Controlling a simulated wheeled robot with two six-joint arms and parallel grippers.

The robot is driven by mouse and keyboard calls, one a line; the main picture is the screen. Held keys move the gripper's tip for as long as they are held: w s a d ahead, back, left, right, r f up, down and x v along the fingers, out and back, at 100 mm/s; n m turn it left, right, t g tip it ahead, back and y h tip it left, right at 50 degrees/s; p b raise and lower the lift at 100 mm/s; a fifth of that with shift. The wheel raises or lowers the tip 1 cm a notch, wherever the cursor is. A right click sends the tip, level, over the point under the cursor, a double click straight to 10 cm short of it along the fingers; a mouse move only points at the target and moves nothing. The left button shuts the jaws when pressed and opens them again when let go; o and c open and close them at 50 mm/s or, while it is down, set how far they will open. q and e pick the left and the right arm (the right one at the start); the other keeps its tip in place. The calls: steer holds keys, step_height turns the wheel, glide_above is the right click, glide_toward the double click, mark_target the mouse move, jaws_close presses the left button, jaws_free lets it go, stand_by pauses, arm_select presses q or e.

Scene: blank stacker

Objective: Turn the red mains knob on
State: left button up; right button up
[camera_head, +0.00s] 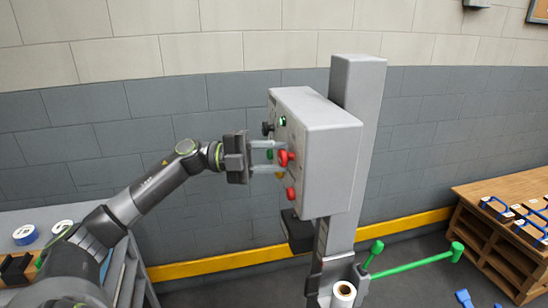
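A grey control box (318,115) is fixed to a grey post. Its panel faces left and is seen at a steep slant. A red knob (286,158) sticks out near the middle of the panel. A second red control (291,193) sits lower; I cannot read labels to tell which is the mains. My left gripper (278,157) points right at the panel. Its two pale fingers are apart, one above and one below the level of the upper red knob, with tips close to it. I cannot tell whether they touch it. My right gripper is out of view.
A black knob (267,128) and a green button (282,121) are higher on the panel. A green-handled lever (415,264) and a white roll (344,292) are lower on the machine. A wooden bench (490,245) stands right; a table with tape rolls (26,235) stands left.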

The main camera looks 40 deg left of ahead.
arm_select(q)
steer(key=o, duration=0.4)
steer(key=shift+o, duration=0.2)
steer(key=shift+a, duration=0.1)
steer(key=shift+s+a+f, duration=0.15)
steer(key=shift+a, duration=0.1)
steer(key=r+b+v, duration=0.1)
steer(key=b+v, duration=0.1)
steer(key=v, duration=1.4)
steer(key=shift+s+a+f, duration=0.2)
steer(key=shift+a+f, duration=0.05)
steer(key=shift+f, duration=0.1)
